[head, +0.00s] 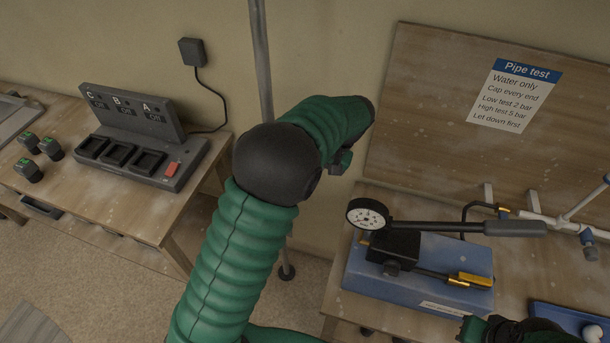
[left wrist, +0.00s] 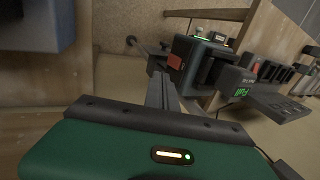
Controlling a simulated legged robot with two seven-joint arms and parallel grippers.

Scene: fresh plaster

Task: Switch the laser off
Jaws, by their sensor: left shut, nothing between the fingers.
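A dark green and black device, seemingly the laser (left wrist: 198,58), stands on a pole in the left wrist view. A red switch (left wrist: 175,62) is on its near face and a small green light shows on top. In the head view the pole (head: 262,60) is visible, but my left arm hides the device. My left gripper (left wrist: 157,68) is shut and empty, its dark fingers beside the red switch in the picture; contact cannot be told. My right gripper (head: 490,329) is at the bottom right of the head view, its jaws unclear.
A charger (head: 142,150) with empty slots and several loose batteries (head: 48,149) sit on the left bench. Floor shows between the benches.

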